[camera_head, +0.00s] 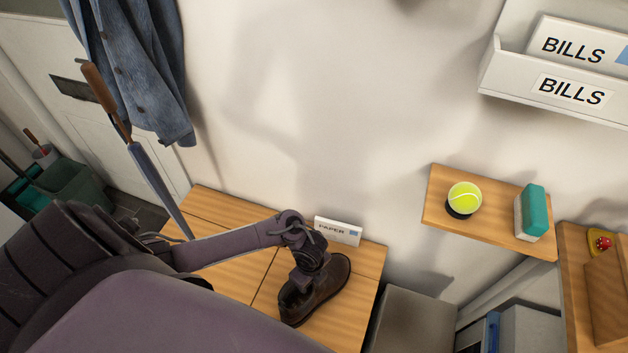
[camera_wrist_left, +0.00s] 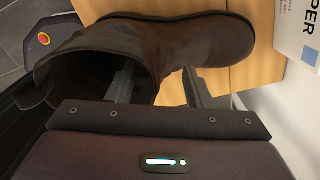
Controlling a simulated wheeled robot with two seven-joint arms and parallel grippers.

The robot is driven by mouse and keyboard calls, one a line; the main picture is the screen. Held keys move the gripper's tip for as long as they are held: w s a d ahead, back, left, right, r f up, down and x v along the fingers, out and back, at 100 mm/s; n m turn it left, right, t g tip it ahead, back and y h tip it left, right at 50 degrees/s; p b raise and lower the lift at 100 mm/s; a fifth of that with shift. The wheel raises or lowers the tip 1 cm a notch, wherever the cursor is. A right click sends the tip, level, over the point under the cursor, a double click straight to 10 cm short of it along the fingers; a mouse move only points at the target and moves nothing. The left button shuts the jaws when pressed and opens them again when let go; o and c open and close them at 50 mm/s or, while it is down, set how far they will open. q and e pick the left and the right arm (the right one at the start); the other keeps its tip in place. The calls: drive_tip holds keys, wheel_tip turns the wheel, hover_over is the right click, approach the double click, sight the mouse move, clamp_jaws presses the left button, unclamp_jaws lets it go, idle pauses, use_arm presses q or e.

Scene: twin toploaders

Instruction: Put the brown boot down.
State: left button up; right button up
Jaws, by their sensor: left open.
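The brown boot (camera_head: 328,283) is at the right front part of the wooden bench top (camera_head: 372,258). In the left wrist view the boot (camera_wrist_left: 190,42) has its shaft opening to the left and its toe to the right. My left gripper (camera_head: 308,272) is right at the boot. Its jaws are open, and its two fingers (camera_wrist_left: 158,85) are apart against or just over the boot's shaft. The gripper hides part of the boot, and its contact with the bench is only partly seen. My right gripper is in neither view.
A white box marked PAPER (camera_head: 338,231) stands behind the boot by the wall. A blue umbrella (camera_head: 158,185) leans at the bench's left end. Left of the boot the bench is partly clear.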

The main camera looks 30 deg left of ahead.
use_arm(q)
drive_tip(key=shift+f, duration=0.15)
clamp_jaws()
idle(1.4)
